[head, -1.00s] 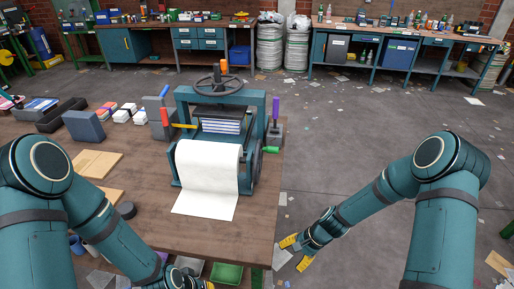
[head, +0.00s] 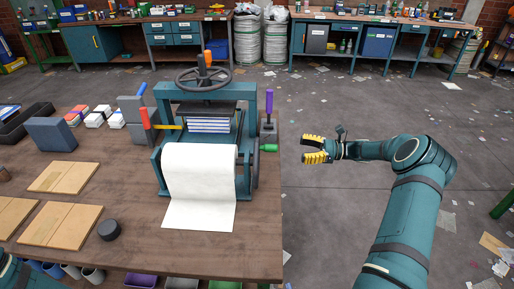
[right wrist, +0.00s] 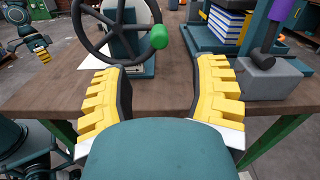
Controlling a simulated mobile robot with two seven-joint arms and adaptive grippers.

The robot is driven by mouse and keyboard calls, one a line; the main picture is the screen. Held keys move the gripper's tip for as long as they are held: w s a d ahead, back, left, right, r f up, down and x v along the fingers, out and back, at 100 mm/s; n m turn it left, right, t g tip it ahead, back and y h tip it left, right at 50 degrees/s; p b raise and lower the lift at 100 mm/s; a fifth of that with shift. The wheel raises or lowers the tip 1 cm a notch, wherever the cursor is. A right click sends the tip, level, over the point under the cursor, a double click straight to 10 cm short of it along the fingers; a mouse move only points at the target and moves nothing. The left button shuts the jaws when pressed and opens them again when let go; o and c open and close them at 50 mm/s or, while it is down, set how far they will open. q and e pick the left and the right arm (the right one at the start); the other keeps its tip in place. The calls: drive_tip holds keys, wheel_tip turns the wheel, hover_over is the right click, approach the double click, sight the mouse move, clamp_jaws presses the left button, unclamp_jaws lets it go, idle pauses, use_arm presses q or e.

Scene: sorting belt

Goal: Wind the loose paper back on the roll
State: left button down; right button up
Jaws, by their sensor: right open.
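The white paper roll (head: 200,158) sits at the front of a teal press (head: 166,97) on the wooden table. Its loose paper (head: 199,213) hangs down the front and lies flat on the table toward me. A side wheel (head: 256,168) with a green handle (head: 269,148) is on the press's right side; the wheel (right wrist: 78,30) and green handle (right wrist: 159,36) show larger in the right wrist view. My right gripper (head: 314,150) is open and empty, right of the handle and apart from it. My left gripper (right wrist: 40,43) shows small in the right wrist view, its jaws unclear.
A purple-handled lever (head: 269,104) stands beside the press at the table's right edge. A black puck (head: 109,230) and wooden boards (head: 60,225) lie to the left. Small cups and bins sit below the front edge. The floor right of the table is open, with scraps.

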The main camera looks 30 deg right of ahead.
sight(262, 148)
drive_tip(key=b+x, duration=0.1)
drive_tip(key=x, duration=1.2)
clamp_jaws()
